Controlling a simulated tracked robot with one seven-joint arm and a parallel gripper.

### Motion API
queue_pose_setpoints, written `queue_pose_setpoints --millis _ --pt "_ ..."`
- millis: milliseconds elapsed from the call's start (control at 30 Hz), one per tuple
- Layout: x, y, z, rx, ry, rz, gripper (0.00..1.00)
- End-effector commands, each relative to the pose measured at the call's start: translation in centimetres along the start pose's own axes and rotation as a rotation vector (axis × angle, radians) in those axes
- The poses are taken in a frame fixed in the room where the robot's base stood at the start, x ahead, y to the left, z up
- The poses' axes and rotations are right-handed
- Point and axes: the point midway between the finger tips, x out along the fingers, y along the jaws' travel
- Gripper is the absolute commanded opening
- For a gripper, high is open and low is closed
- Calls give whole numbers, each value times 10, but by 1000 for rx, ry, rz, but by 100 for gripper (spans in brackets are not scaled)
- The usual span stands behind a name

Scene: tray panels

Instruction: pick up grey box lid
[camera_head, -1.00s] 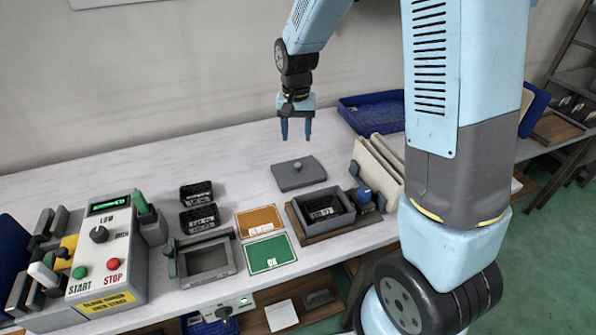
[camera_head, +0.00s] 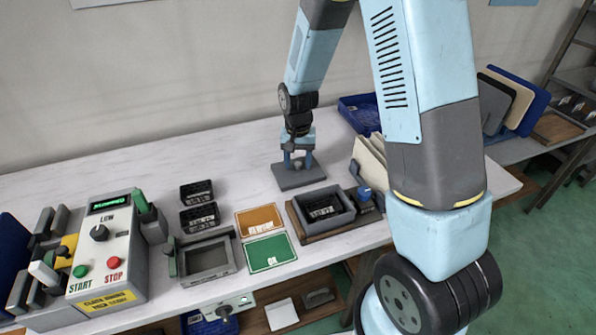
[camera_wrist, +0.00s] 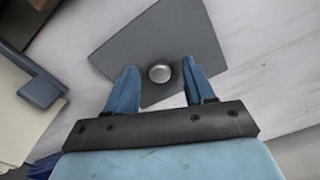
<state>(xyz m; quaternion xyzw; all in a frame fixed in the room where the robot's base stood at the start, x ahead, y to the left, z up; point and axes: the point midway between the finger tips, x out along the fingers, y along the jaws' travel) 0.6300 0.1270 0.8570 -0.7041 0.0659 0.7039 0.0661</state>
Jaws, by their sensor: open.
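The grey box lid (camera_head: 298,175) is a flat grey plate lying on the white table, behind the open grey box. Its round silver knob (camera_wrist: 159,73) shows in the wrist view. My gripper (camera_head: 298,163) is right above the lid, with its blue fingers down near the plate. In the wrist view my gripper (camera_wrist: 157,88) is open, one finger on each side of the knob, with gaps to both. The lid (camera_wrist: 165,35) shows beyond the fingers there. I cannot tell whether the fingertips touch the plate.
The open grey box (camera_head: 345,218) stands on a brown board in front of the lid. An orange card (camera_head: 259,220) and a green card (camera_head: 269,252) lie to the left. A blue tray (camera_head: 357,112) is behind.

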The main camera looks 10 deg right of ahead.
Motion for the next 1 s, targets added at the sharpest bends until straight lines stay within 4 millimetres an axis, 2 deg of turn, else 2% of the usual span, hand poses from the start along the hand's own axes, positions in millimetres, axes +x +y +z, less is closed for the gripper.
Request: queue_pose_setpoints --millis 200,767,1000 --pt "0 0 0 0 0 0 53" --pt "0 0 0 -1 0 0 0" --pt "0 -1 0 -1 0 0 0"
